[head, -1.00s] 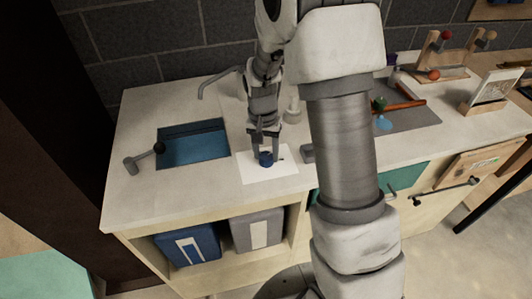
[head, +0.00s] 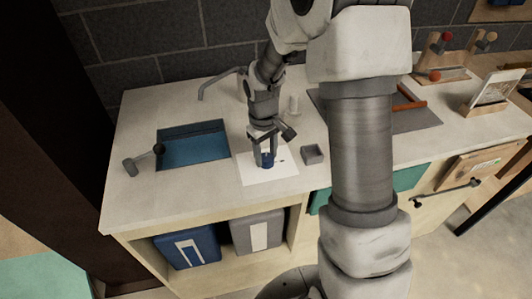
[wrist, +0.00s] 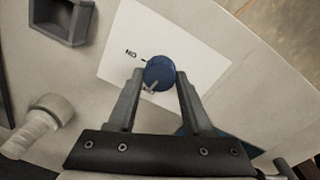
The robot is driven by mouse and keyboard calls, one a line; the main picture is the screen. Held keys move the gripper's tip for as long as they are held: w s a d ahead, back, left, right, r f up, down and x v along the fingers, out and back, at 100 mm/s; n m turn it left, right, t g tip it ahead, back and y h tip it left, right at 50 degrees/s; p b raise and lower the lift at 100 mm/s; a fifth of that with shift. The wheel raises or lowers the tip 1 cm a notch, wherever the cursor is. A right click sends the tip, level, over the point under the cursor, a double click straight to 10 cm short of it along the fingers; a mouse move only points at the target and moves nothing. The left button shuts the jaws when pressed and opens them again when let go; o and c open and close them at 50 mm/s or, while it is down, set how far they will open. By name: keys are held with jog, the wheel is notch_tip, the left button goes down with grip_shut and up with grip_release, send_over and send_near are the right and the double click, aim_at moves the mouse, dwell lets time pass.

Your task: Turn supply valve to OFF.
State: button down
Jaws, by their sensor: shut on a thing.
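The supply valve is a round blue knob (head: 267,163) on a white plate (head: 284,175) lying on the counter. In the wrist view the blue knob (wrist: 159,71) sits between the two fingers of my gripper (wrist: 159,82), which is shut on its sides. My gripper (head: 265,156) points down over the plate in the head view. The plate (wrist: 190,43) carries an "ON" label with a short dark tick beside the knob. A pale pointer on the knob faces the lower left in the wrist view, away from that tick. I see no OFF label; part of the plate is hidden.
A small grey open box (head: 313,154) stands right of the plate. A faucet (head: 218,84) and a pale cylinder (head: 294,104) stand behind. The counter's front is clear.

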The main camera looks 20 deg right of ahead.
aim_at(264, 159)
jog(key=shift+n, duration=1)
jog(key=shift+c, duration=1.6)
grip_release()
notch_tip(264, 159, up, 17)
jog(key=p, duration=0.1)
jog(key=shift+s+a+r+p, duration=0.2)
jog(key=shift+s+a+p, duration=0.1)
jog(key=shift+a+p, duration=0.1)
